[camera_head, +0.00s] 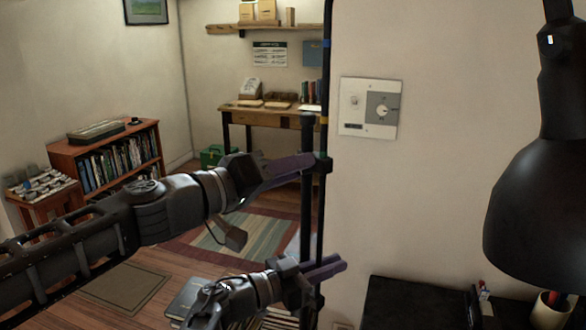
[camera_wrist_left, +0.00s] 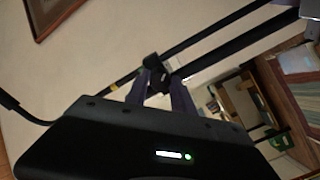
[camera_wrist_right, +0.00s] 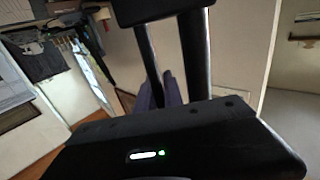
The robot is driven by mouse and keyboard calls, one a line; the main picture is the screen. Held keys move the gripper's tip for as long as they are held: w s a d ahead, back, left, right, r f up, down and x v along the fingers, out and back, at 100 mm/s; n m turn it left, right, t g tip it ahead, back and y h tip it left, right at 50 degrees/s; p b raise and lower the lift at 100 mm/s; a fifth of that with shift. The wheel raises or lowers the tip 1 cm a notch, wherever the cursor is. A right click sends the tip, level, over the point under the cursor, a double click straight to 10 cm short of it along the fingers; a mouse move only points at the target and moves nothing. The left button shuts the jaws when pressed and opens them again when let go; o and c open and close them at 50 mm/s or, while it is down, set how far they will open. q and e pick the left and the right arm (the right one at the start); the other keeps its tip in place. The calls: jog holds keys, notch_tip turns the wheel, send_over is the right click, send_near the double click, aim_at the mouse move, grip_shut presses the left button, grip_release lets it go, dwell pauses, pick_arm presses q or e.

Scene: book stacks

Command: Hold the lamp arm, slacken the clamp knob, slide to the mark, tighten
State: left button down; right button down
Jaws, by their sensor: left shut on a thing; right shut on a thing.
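Two dark upright rods stand side by side: a thinner one (camera_head: 326,80), taken as the lamp arm, and a thicker one (camera_head: 307,210). The thinner rod has a blue band (camera_head: 326,43) and a yellow band (camera_head: 324,119). A black clamp (camera_head: 323,164) sits on it below the yellow band. My left gripper (camera_head: 312,162) is shut at the clamp; its fingers (camera_wrist_left: 162,88) close around the dark knob. My right gripper (camera_head: 335,264) is shut lower down; its fingers (camera_wrist_right: 164,90) close on one rod. A black lamp shade (camera_head: 535,215) hangs at the right.
A black desk top (camera_head: 410,303) with a pen cup (camera_head: 551,310) lies at lower right. A wall plate with a dial (camera_head: 369,108) is right of the rods. A bookcase (camera_head: 110,160) and a small side table (camera_head: 45,195) stand at left. A rug (camera_head: 245,243) covers floor beyond my arms.

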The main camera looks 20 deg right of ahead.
pick_arm(q)
jog(key=shift+f, duration=0.15)
pick_arm(e)
jog(key=shift+w+r, duration=0.1)
pick_arm(q)
jog(key=c, duration=1.1)
grip_release()
jog(key=v, duration=1.2)
jog(key=shift+s, duration=0.1)
pick_arm(e)
jog(key=c, duration=1.4)
grip_release()
jog(key=shift+a, duration=0.1)
